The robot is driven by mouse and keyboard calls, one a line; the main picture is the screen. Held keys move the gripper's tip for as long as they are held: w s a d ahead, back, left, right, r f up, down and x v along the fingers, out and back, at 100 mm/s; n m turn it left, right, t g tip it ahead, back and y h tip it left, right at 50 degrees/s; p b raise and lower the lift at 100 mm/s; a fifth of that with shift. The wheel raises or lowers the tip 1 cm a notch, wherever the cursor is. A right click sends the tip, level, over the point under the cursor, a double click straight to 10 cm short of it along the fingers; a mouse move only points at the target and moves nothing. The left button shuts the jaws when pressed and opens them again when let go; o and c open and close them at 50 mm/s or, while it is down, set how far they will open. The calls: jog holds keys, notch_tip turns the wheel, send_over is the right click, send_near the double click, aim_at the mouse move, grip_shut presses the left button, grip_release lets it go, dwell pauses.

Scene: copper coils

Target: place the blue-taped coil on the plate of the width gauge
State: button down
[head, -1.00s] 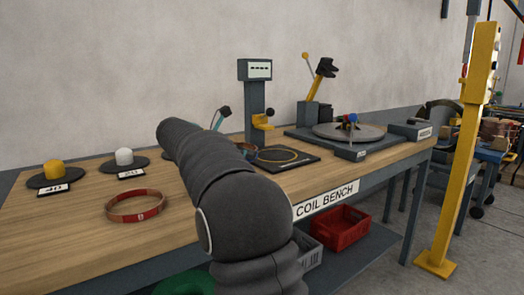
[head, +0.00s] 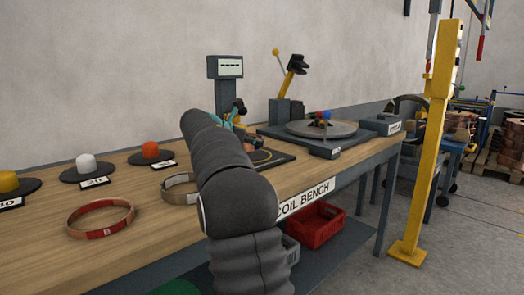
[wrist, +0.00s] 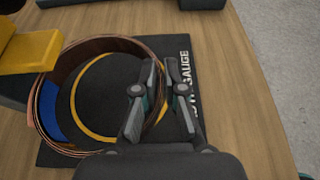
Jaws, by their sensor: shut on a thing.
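In the wrist view my gripper (wrist: 160,100) is shut on the right-hand rim of the copper coil, which has blue tape (wrist: 51,123) on its left inner side. The coil (wrist: 66,62) lies over the dark plate (wrist: 183,55) of the width gauge, around much of the plate's yellow ring. I cannot tell whether it touches the plate. In the head view my arm hides most of the gripper and the coil. The gauge's display column (head: 225,67) stands behind, and the plate (head: 285,159) shows right of my arm.
A red-taped coil (head: 100,219) and a pale coil (head: 178,190) lie on the bench left of my arm. Yellow, white and orange knobs on dark discs stand behind. A turntable (head: 322,129) is right of the gauge. A yellow post (head: 428,150) stands beyond the bench end.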

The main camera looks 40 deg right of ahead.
aim_at(262, 160)
jog(key=d, duration=0.2)
jog(key=shift+w+d, duration=0.1)
jog(key=shift+d, duration=0.3)
jog(key=shift+f+b, duration=0.5)
jog(key=shift+f, duration=1.15)
jog(key=shift+f, duration=0.15)
jog(key=c, duration=1.3)
grip_release()
jog(key=shift+f, duration=0.1)
jog(key=shift+o, duration=0.2)
jog(key=shift+r, duration=0.2)
jog(key=shift+a+r, duration=0.15)
jog(key=shift+a, duration=0.15)
jog(key=v, duration=1.1)
jog(key=shift+a+p, duration=0.2)
jog(key=shift+p, duration=0.2)
